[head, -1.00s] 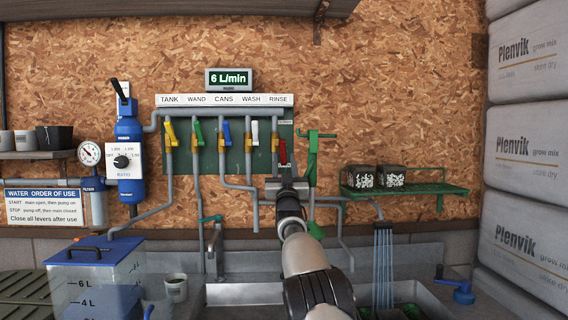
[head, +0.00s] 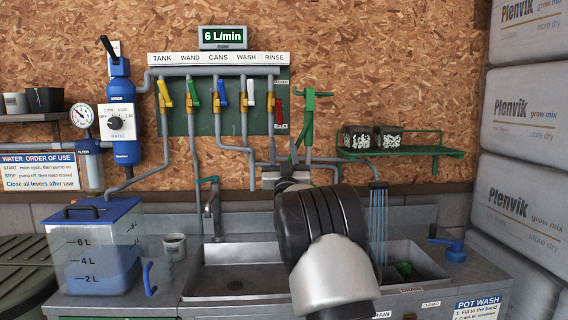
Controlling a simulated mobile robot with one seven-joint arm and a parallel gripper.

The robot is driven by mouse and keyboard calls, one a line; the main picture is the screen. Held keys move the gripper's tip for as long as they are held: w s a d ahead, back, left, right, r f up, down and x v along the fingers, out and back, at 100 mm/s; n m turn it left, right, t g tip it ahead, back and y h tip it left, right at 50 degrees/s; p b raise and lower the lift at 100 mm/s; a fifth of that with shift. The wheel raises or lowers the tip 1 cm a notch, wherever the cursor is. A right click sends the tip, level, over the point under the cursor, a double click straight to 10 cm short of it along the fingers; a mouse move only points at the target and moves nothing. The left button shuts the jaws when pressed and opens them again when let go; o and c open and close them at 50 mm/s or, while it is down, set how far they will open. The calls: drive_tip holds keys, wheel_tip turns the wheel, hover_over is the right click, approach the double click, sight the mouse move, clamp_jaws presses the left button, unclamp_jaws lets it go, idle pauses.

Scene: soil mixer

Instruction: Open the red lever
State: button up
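The red lever (head: 280,110) is on the wall at the right end of the lever row, by the RINSE pipe. Its handle is upright or nearly so, with a small white label below it. My gripper (head: 285,165) is below the lever, in front of the pipes, and appears apart from it. My own wrist and arm hide most of the gripper, so its fingers cannot be made out clearly.
Yellow (head: 164,94), green (head: 195,95), blue (head: 222,95) and white (head: 250,95) levers stand left of the red one. A green handle (head: 310,115) is close on its right. The flow display (head: 223,37) reads 6 L/min.

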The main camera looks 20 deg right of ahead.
drive_tip(key=v, duration=0.5)
drive_tip(key=shift+s+f, duration=0.15)
drive_tip(key=shift+s, duration=0.1)
